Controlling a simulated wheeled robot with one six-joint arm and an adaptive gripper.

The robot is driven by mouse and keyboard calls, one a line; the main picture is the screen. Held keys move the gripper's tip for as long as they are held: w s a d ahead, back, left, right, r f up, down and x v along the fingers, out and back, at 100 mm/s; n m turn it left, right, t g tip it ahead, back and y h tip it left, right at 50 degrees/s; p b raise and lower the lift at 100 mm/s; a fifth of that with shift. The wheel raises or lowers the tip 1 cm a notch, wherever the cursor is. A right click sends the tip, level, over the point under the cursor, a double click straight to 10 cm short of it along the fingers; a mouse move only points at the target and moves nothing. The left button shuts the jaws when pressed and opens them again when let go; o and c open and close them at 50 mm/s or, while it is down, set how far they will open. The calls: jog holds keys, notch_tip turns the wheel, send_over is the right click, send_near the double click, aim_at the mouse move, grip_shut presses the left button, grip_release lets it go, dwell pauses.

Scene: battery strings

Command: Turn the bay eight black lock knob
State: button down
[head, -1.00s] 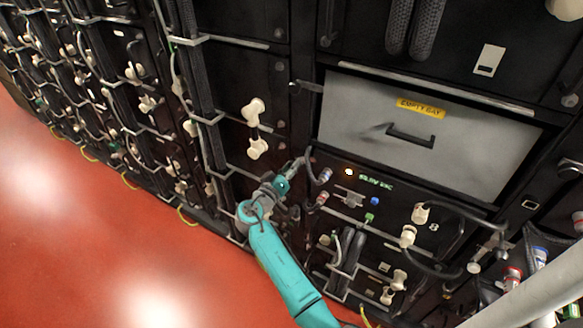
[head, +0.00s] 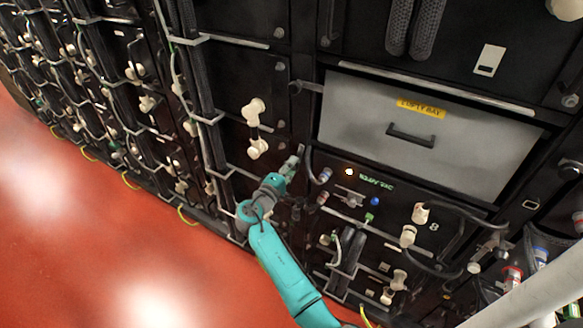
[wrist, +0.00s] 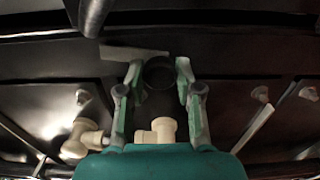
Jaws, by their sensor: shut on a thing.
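My gripper (head: 296,160) is at the left edge of the bay eight panel, beside the cable connectors. In the wrist view, its two fingers (wrist: 158,72) stand on either side of a dark round knob (wrist: 158,84) and are closed on it. The knob is hidden behind the fingers in the head view. The bay eight panel carries a pale "8" (head: 434,226), a lit white lamp (head: 348,172) and small green lettering too blurred to read.
A grey drawer (head: 350,110) with a yellow "EMPTY BAY" label is above. Cream connectors (head: 408,235) with black cables stick out at the right, and more cream fittings (head: 256,147) at the left. Open red floor (head: 90,240) lies at the lower left.

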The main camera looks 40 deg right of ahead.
jog(key=shift+n, duration=1)
jog(key=c, duration=0.8)
grip_release()
jog(key=shift+o, duration=0.2)
jog(key=v, duration=1.2)
